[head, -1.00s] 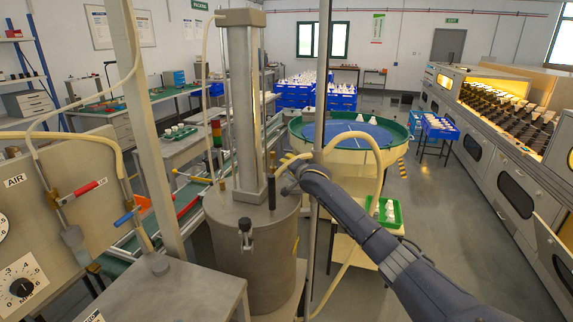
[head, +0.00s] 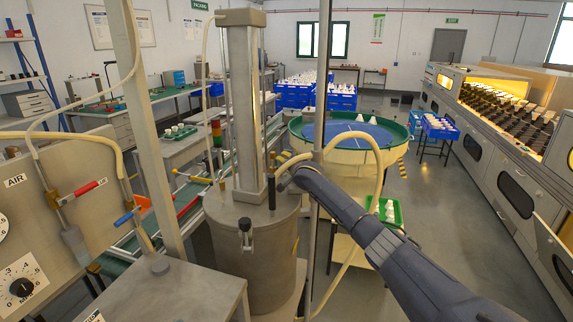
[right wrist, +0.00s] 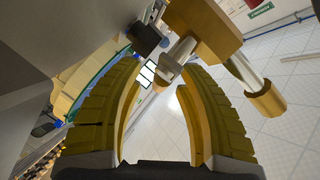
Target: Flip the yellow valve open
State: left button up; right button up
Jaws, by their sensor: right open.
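My right gripper (head: 283,166) is beside the steel column of the grey cylindrical tank (head: 252,250) in the head view. Its yellow ribbed fingers are apart in the right wrist view (right wrist: 160,85). A short silver stem (right wrist: 177,58) under a brass-yellow block (right wrist: 208,28) shows at the gap between the fingertips; I cannot tell whether they touch it. In the head view a thin yellow lever (head: 193,178) lies left of the column, near the signal light. I cannot tell whether this lever or the brass block is the yellow valve. My left gripper is not in view.
The AIR panel at left has a red-handled valve (head: 82,190) and a blue-handled valve (head: 127,217). A thin steel post (head: 320,90) stands by my right wrist. A pale hose (head: 375,160) loops behind my right arm. A round blue-topped feeder (head: 350,132) stands behind.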

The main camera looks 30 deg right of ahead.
jog(key=shift+c, duration=0.4)
grip_shut()
jog(key=shift+a, duration=0.1)
jog(key=shift+a, duration=0.1)
jog(key=shift+s+r+n+t, duration=0.1)
jog(key=shift+r+n+t, duration=0.25)
jog(key=shift+t, duration=0.25)
jog(key=shift+a, duration=0.1)
